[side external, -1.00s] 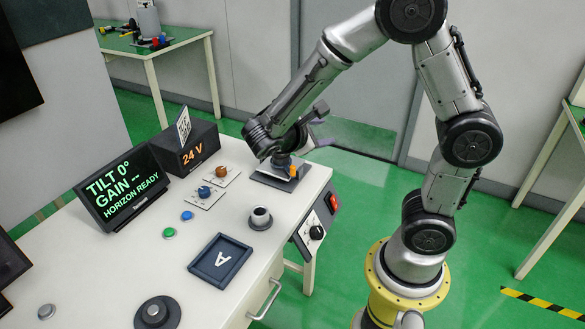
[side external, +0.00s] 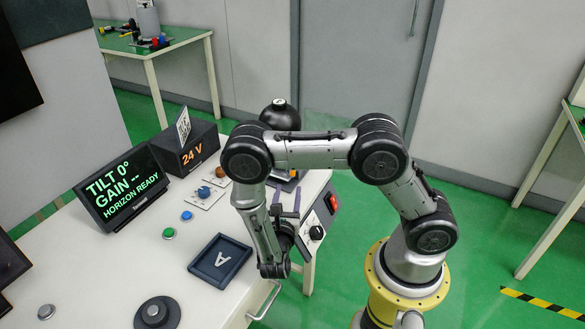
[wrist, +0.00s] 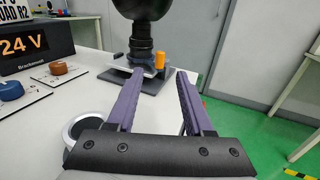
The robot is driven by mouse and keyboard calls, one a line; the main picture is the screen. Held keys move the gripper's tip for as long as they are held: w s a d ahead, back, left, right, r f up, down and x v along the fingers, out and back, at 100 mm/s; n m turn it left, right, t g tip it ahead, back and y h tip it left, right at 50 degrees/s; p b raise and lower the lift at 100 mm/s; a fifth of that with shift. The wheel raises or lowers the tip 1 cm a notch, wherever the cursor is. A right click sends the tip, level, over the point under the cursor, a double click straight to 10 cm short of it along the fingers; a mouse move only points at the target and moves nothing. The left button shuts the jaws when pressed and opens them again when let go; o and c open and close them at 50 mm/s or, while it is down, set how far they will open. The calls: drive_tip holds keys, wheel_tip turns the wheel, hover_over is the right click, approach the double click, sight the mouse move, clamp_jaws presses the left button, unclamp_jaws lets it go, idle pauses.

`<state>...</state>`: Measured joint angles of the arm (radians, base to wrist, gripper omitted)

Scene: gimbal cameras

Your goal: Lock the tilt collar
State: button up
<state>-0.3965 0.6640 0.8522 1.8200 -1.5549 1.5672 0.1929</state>
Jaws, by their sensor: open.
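The tilt unit stands at the table's far right corner, with a dark ball (side external: 280,115) on top. In the wrist view a black ribbed collar (wrist: 140,46) sits under the ball (wrist: 142,8), above a flat base plate (wrist: 152,83). An upright orange peg (wrist: 160,60) stands just right of the collar. My gripper (wrist: 160,76) is open and empty, its two purple fingers pointing toward the unit but short of it. In the side view my arm hides most of the stand; the gripper's fingers (side external: 286,198) show in front of it.
A screen (side external: 120,187) reads TILT 0°, GAIN --, HORIZON READY. A 24 V box (side external: 188,150), a blue knob (side external: 204,191) and an orange knob (wrist: 58,68) stand left of the unit. A round grey socket (wrist: 85,128) lies below my left finger.

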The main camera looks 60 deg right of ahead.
drive_tip(key=x, duration=1.1)
drive_tip(key=shift+d+r, duration=0.1)
drive_tip(key=shift+d, duration=0.05)
clamp_jaws()
idle(1.1)
